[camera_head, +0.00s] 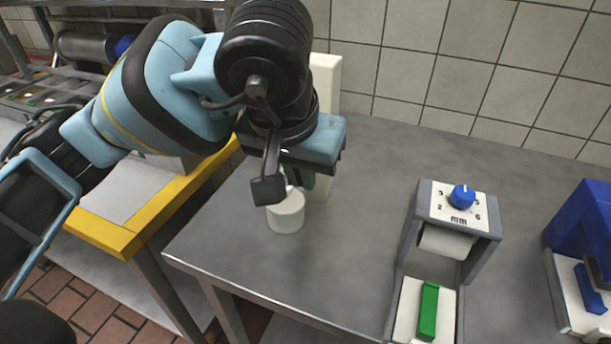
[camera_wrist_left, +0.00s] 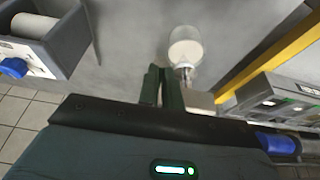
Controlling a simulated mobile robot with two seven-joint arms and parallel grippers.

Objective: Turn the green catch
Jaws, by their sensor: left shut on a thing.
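My left gripper (camera_head: 287,180) is low over the left part of the grey worktop, beside a white upright stand. In the left wrist view, dark green upright pieces (camera_wrist_left: 174,92) show at my left gripper (camera_wrist_left: 162,72); which belongs to the fingers is hard to tell. A white cup-like piece (camera_head: 286,214) is just below the gripper, and a white rounded piece on a metal neck (camera_wrist_left: 185,48) shows beyond the fingers. My right gripper is not in view.
A grey device with a blue dial (camera_head: 462,196) stands right of centre, with a bright green bar (camera_head: 428,312) on its white lower tray. A blue machine (camera_head: 588,245) stands at the right edge. A yellow-edged table (camera_head: 105,235) is at left. The worktop between is clear.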

